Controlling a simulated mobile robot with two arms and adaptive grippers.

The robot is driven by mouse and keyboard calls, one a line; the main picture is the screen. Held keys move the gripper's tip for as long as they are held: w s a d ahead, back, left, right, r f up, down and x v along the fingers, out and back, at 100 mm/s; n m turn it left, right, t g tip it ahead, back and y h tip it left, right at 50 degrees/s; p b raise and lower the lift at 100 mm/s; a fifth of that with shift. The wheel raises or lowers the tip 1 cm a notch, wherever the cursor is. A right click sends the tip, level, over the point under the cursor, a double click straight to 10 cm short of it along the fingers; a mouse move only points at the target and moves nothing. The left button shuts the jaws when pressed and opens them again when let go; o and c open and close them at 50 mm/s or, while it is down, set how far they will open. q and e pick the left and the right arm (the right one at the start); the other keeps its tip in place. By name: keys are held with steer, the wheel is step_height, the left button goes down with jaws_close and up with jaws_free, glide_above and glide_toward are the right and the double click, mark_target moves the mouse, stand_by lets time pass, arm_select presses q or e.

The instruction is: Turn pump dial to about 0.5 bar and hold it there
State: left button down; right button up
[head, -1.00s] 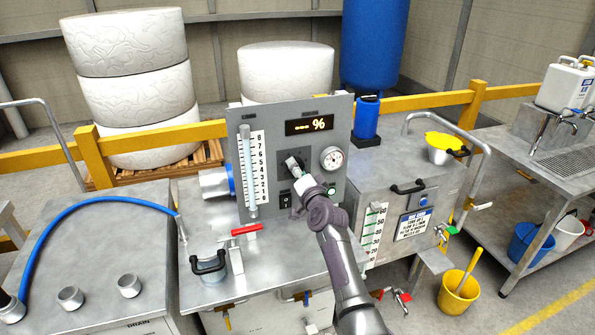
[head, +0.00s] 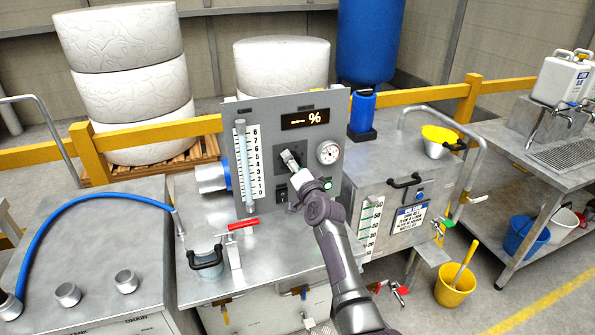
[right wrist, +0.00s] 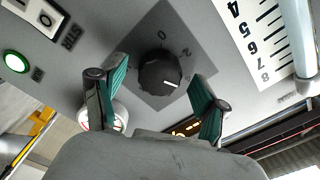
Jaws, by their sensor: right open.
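The pump panel (head: 267,190) stands upright on the steel bench in the head view. Its black pump dial shows clearly in the right wrist view (right wrist: 160,72), on a dark grey diamond plate marked 0 and 2. The dial's white mark points toward the lower right of that picture. My right gripper (right wrist: 158,78) is open, with one green-padded finger on each side of the dial; I cannot tell whether they touch it. In the head view my right gripper (head: 290,158) hides most of the dial. My left gripper is not in view.
A round gauge (head: 328,152), a lit % display (head: 305,119) and a level tube (head: 245,165) are on the panel around the dial.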

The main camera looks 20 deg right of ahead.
steer(key=s, duration=1.2)
steer(key=shift+d, duration=0.2)
steer(key=shift+f, duration=0.1)
